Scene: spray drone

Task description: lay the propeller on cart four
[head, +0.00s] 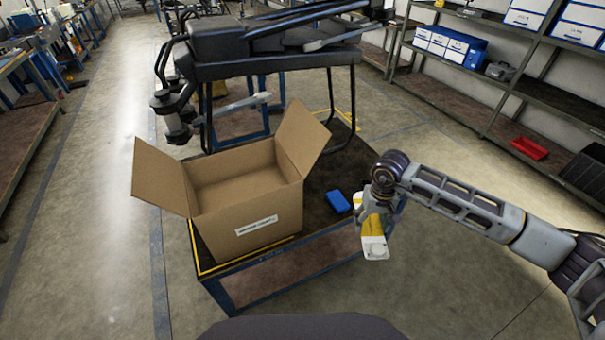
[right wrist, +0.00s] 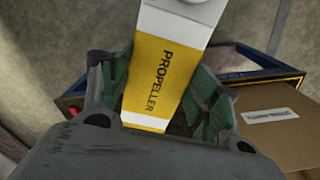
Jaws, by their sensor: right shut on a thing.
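The propeller (right wrist: 164,70) is a yellow and white pack with "PROPELLER" printed on it. It also shows in the head view (head: 374,238), hanging below my right gripper (head: 377,205). My right gripper (right wrist: 165,105) is shut on the pack and holds it beside the right front edge of a cart with a dark top (head: 345,166) and a blue frame. I cannot tell the cart's number from these views. My left gripper is not in view.
An open cardboard box (head: 244,213) fills the cart's front left, its flaps sticking out. A small blue object (head: 338,202) lies right of it. A large dark drone (head: 265,62) stands at the back. Bare cart top shows right of the box.

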